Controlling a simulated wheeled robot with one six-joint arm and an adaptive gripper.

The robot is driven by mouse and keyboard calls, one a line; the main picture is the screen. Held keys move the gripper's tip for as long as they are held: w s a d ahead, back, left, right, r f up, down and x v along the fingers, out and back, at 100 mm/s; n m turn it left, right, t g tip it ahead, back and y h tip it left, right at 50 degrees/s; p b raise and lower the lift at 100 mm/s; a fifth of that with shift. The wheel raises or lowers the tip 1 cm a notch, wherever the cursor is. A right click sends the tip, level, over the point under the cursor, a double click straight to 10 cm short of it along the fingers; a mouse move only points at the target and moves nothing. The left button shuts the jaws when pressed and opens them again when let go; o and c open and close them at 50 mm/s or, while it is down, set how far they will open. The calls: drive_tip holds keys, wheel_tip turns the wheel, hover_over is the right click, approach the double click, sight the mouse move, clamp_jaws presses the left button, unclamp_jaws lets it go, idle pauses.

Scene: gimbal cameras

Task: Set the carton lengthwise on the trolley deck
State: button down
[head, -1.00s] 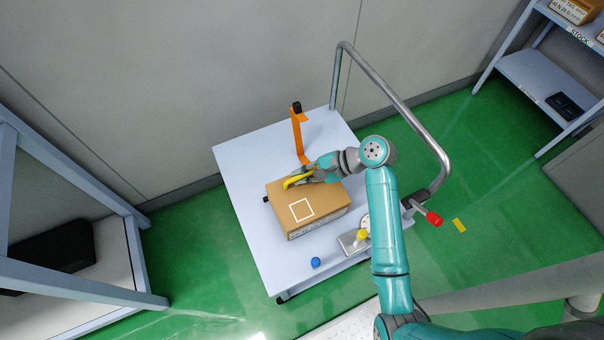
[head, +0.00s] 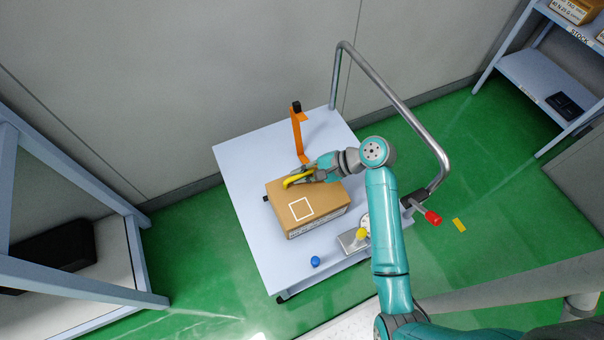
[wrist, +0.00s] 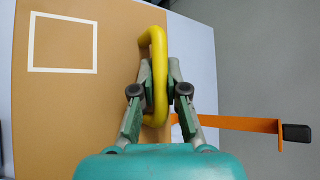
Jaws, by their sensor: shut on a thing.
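The brown carton (head: 322,208) sits on the pale trolley deck (head: 245,160), with a white square outline on its top. My gripper (head: 308,175) is shut on the yellow handle. In the wrist view the two fingers (wrist: 159,80) close on the handle (wrist: 157,45) from both sides, above the carton (wrist: 80,110). I cannot tell whether the carton's underside rests fully on the deck.
An orange strap (head: 297,132) with a black end stands on the deck behind the carton. A blue knob (head: 315,262) and a metal plate with a yellow knob (head: 361,234) are at the front. The trolley's push bar (head: 400,105) rises at right. Shelves stand on both sides.

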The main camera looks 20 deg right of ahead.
drive_tip(key=shift+s+f, duration=0.15)
drive_tip(key=shift+f, duration=0.45)
drive_tip(key=shift+s+f, duration=0.15)
drive_tip(key=shift+f, duration=0.4)
drive_tip(key=c, duration=1.1)
unclamp_jaws()
drive_tip(key=shift+w+f, duration=0.1)
drive_tip(key=shift+w, duration=0.05)
drive_tip(key=shift+d, duration=0.1)
drive_tip(key=v, duration=0.8)
drive_tip(key=r+v, duration=0.1)
drive_tip(key=v, duration=0.3)
drive_tip(key=shift+w+a, duration=0.25)
drive_tip(key=shift+a, duration=0.05)
drive_tip(key=shift+s, duration=0.1)
